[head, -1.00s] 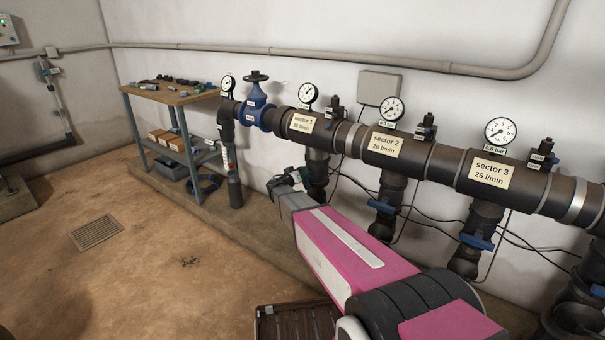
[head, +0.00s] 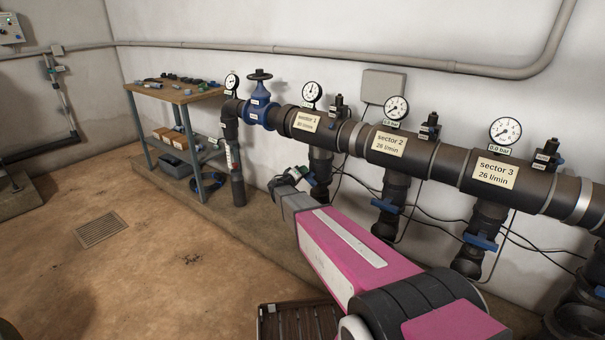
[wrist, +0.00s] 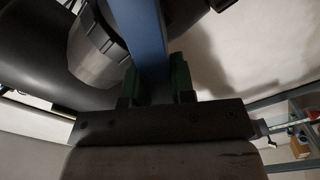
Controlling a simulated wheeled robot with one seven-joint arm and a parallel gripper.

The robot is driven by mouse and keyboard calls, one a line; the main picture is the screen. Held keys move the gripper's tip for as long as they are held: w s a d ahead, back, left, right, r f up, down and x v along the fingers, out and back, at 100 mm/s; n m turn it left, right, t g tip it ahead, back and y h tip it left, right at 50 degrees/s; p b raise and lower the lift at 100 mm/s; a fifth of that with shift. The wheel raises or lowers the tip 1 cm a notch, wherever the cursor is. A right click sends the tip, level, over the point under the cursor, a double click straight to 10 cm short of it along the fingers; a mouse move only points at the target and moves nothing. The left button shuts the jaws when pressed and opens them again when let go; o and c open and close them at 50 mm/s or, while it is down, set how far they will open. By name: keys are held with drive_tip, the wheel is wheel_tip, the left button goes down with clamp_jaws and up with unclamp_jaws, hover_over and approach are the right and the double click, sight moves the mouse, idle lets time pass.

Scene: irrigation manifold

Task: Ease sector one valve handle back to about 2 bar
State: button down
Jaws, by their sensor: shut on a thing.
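The sector 1 valve handle is a blue bar (wrist: 145,35), seen close in the wrist view; only a bit of blue shows in the head view (head: 310,179). My gripper (wrist: 156,88) is shut on the handle, with its dark green fingers on both sides of it. In the head view my gripper (head: 290,181) is at the sector 1 branch, below the pipe label "sector 1" (head: 307,121), and partly hides the valve. The sector 1 gauge (head: 312,92) stands on top of the pipe; its needle and small label are too small to read.
Sector 2 (head: 388,205) and sector 3 (head: 480,241) blue handles lie to the right, with thin cables hanging near them. A blue handwheel valve (head: 260,100) is left of sector 1. A workbench (head: 178,97) stands at the left. The floor at left is open, with a drain grate (head: 100,229).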

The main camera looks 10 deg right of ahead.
idle(0.3)
drive_tip(key=c, duration=1)
unclamp_jaws()
drive_tip(key=shift+o, duration=0.2)
drive_tip(key=v, duration=1.1)
drive_tip(key=shift+w, duration=0.1)
idle(1.3)
